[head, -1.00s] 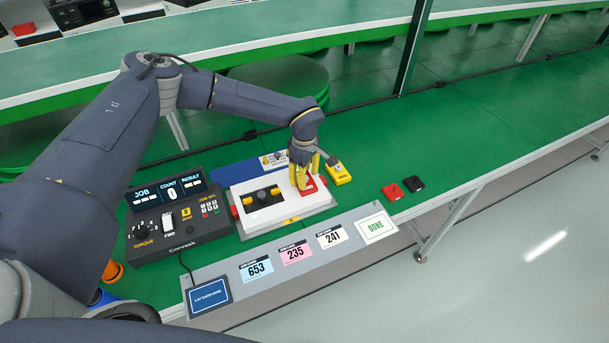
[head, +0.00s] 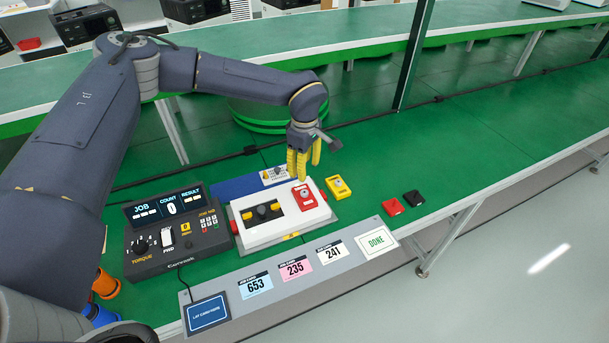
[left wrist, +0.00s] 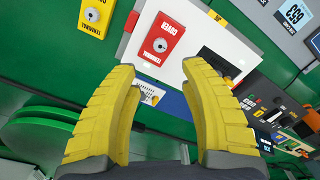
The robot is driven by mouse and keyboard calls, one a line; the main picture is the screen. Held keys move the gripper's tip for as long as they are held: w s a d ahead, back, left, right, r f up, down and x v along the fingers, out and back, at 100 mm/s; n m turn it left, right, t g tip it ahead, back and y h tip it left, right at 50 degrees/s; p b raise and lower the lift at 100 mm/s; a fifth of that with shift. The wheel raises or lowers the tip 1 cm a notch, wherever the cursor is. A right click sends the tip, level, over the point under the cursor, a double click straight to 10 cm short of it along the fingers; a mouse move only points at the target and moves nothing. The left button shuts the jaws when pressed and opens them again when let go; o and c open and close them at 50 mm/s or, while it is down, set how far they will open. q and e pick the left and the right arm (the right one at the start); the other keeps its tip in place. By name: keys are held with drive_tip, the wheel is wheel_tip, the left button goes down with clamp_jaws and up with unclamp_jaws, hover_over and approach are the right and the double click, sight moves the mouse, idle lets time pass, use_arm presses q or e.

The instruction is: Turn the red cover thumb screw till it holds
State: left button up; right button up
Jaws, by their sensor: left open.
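The red cover (head: 303,201) lies on the right part of the white fixture (head: 283,227), with a grey thumb screw (head: 305,192) on its top. The left wrist view shows the red cover (left wrist: 170,29) with its round, slotted screw (left wrist: 160,45) beyond my fingertips. My left gripper (head: 303,178) is open and empty, its yellow fingers pointing down above and just behind the red cover. In the left wrist view the fingers (left wrist: 162,75) stand wide apart with nothing between them. I cannot tell how tight the screw sits. My right gripper is not in view.
A yellow cover (head: 339,188) lies right of the fixture. Loose red (head: 392,207) and black (head: 413,198) pieces lie farther right. A torque controller (head: 168,232) reading count 0 stands left. A card strip (head: 297,266) runs along the front.

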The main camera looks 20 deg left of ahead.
use_arm(q)
drive_tip(key=shift+r, duration=0.65)
wheel_tip(320, 180, up, 4)
drive_tip(key=n, duration=1.8)
hover_over(305, 192)
wheel_tip(305, 192, down, 16)
drive_tip(key=shift+a+f, duration=0.1)
drive_tip(key=shift+f, duration=0.05)
